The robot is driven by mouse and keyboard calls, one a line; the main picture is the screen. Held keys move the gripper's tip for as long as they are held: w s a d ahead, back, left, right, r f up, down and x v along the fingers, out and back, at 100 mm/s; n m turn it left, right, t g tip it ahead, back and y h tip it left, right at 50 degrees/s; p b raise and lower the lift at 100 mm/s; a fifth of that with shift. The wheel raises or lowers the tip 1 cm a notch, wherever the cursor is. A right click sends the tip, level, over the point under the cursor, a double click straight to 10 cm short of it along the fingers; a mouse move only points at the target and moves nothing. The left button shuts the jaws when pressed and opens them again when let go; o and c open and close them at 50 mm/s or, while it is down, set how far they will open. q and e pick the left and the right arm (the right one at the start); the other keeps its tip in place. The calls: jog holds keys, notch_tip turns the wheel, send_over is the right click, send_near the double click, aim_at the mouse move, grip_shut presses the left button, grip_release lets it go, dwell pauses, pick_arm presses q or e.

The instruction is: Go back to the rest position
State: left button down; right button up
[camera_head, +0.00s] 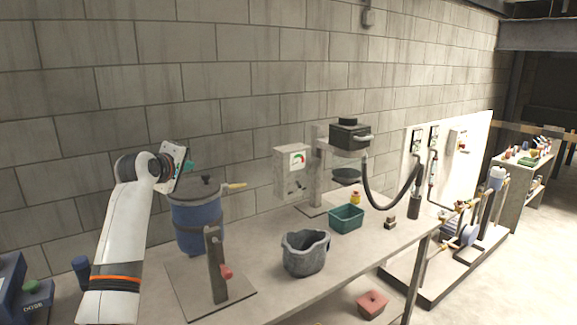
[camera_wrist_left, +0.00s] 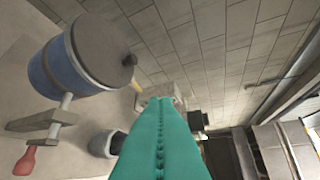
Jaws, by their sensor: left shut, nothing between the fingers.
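My left arm rises from the lower left in the head view. My left gripper (camera_head: 189,166) is up against the wall side, just above and left of the blue drum's lid, with teal fingers partly hidden behind its wrist. In the left wrist view the teal fingers (camera_wrist_left: 160,140) are pressed together with nothing between them. The blue drum (camera_head: 197,222) with a dark lid stands on the table; it also shows in the left wrist view (camera_wrist_left: 62,72). The gripper is apart from it. My right gripper is not in view.
A clamp stand with a red knob (camera_head: 226,273) stands before the drum. A grey jug (camera_head: 305,254), a green bin (camera_head: 346,219) and a black-topped device (camera_head: 350,135) are farther right on the table (camera_head: 265,290). A block wall runs behind. Bare tabletop lies around the jug.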

pick_arm(q)
jog(key=s+d+f+m+g, duration=0.1)
jog(key=s+f+m+g, duration=0.15)
jog(key=s+f, duration=0.65)
jog(key=s+d+f+m+g+y, duration=0.1)
jog(key=s+f+m, duration=0.3)
jog(key=f, duration=0.9)
jog(key=s+d+f+m+g, duration=0.1)
jog(key=s+f+g, duration=0.1)
jog(key=s+f, duration=0.7)
jog(key=s+d+f+m+g+y, duration=0.1)
jog(key=s+f+m+g, duration=0.25)
jog(key=s, duration=1.25)
jog(key=s+d+f+m+g, duration=0.1)
jog(key=s+f+m+g, duration=0.3)
jog(key=s, duration=1.1)
notch_tip(320, 180, down, 31)
jog(key=s+b, duration=0.2)
jog(key=b, duration=0.2)
jog(key=s+a+f+b, duration=0.2)
jog(key=s+f, duration=1.4)
jog(key=f, duration=0.2)
jog(key=shift+s+a+f, duration=0.2)
jog(key=shift+a+f, duration=0.05)
jog(key=shift+f, duration=0.1)
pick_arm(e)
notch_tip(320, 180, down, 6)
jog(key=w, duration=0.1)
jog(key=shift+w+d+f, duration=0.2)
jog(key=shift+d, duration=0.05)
